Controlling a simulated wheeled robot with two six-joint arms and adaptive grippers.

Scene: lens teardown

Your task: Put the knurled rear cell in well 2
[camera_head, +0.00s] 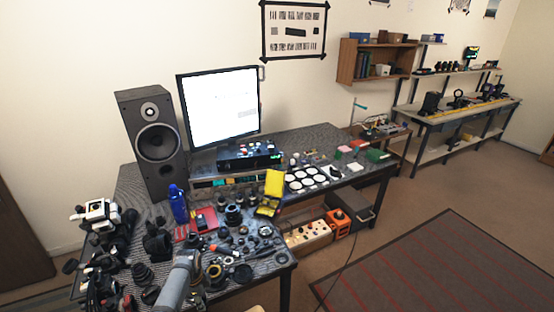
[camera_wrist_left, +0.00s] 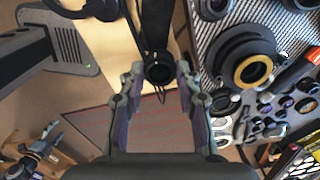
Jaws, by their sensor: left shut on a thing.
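My left gripper (camera_wrist_left: 160,68) shows in the left wrist view, its two fingers on either side of a small dark round part (camera_wrist_left: 158,73). The part looks ring-shaped; I cannot see knurling, so I cannot tell whether it is the knurled rear cell. In the head view my left arm (camera_head: 178,283) reaches in at the bottom over the cluttered near bench, and its fingers are hard to make out. A dark tray with several white round wells (camera_head: 307,178) lies at the middle of the bench; no well numbers are readable. My right gripper is not in view.
Many dark lens parts crowd the near bench, with a blue bottle (camera_head: 178,204) and a yellow holder (camera_head: 271,192). A speaker (camera_head: 152,146) and a monitor (camera_head: 220,106) stand behind. In the wrist view a large lens ring (camera_wrist_left: 252,70) lies at right.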

